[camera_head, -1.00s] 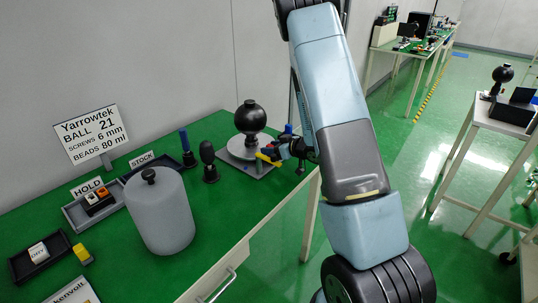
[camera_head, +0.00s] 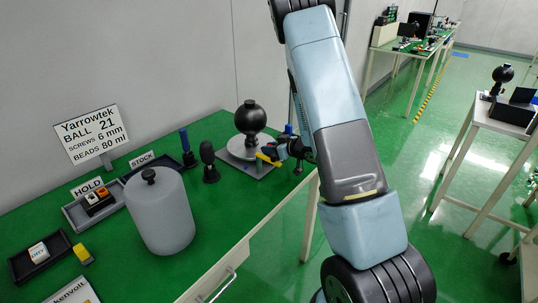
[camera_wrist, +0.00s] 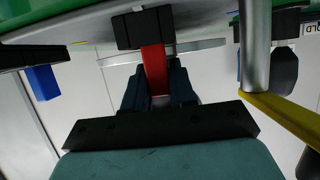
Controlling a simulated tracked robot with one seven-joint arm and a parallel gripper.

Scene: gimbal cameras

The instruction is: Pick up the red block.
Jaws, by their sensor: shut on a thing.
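The red block (camera_wrist: 154,68) shows in the wrist view as a narrow upright strip between the dark fingers of my gripper (camera_wrist: 160,85). My gripper is shut on it. The far end of the red block meets a dark block (camera_wrist: 147,28); I cannot tell whether they are joined or only touching. In the head view my gripper (camera_head: 284,150) is beside the plate with the black ball, at the right end of the green bench. The red block is not clear there.
A black ball (camera_head: 250,117) stands on a grey plate (camera_head: 262,170). A yellow bar (camera_head: 268,160) is close to my gripper and also shows in the wrist view (camera_wrist: 285,120). A blue block (camera_wrist: 42,82) is at the wrist view's left. A grey cylinder (camera_head: 160,215) stands on the green bench (camera_head: 225,225).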

